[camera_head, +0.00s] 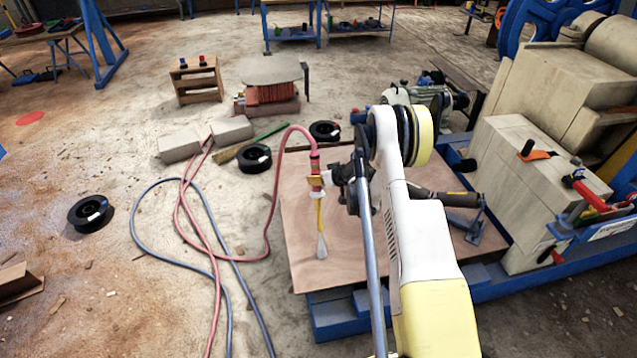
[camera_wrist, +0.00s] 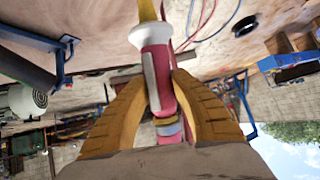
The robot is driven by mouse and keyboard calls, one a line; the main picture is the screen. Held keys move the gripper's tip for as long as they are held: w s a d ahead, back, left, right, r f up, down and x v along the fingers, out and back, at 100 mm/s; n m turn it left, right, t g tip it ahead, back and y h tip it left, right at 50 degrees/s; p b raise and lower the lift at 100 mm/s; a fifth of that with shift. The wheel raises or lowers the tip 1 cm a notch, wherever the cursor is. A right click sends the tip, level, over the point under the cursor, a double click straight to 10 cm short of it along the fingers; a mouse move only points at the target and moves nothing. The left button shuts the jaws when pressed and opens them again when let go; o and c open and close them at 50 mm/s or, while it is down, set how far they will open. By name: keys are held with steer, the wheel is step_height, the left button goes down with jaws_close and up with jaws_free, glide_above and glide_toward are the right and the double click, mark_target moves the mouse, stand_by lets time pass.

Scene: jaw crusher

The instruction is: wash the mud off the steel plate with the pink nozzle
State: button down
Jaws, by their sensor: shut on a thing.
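My gripper (camera_head: 318,181) is shut on the pink nozzle (camera_head: 316,160), holding it upright with its yellow tube (camera_head: 320,213) pointing down. In the wrist view, the two yellow fingers of my gripper (camera_wrist: 160,90) close on the pink body of the nozzle (camera_wrist: 157,75), just past its white collar. A pale, widening shape (camera_head: 321,246) shows below the yellow tube; I cannot tell if it is spray or a tip. A broad brown flat panel (camera_head: 305,255) lies under the nozzle. I cannot tell if it is the steel plate, and no separate mud patch is clear.
The pink hose (camera_head: 270,205) loops from the nozzle to the floor, beside a blue-grey hose (camera_head: 140,228). Black spools (camera_head: 254,158) and pale blocks (camera_head: 180,146) lie left of the panel. A tool with a dark handle (camera_head: 440,197) lies on its right, near the large crusher (camera_head: 520,170).

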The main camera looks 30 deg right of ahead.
steer(key=w+d, duration=0.1)
steer(key=w, duration=0.5)
steer(key=shift+w+d, duration=0.2)
steer(key=shift+d, duration=0.2)
stand_by(0.9)
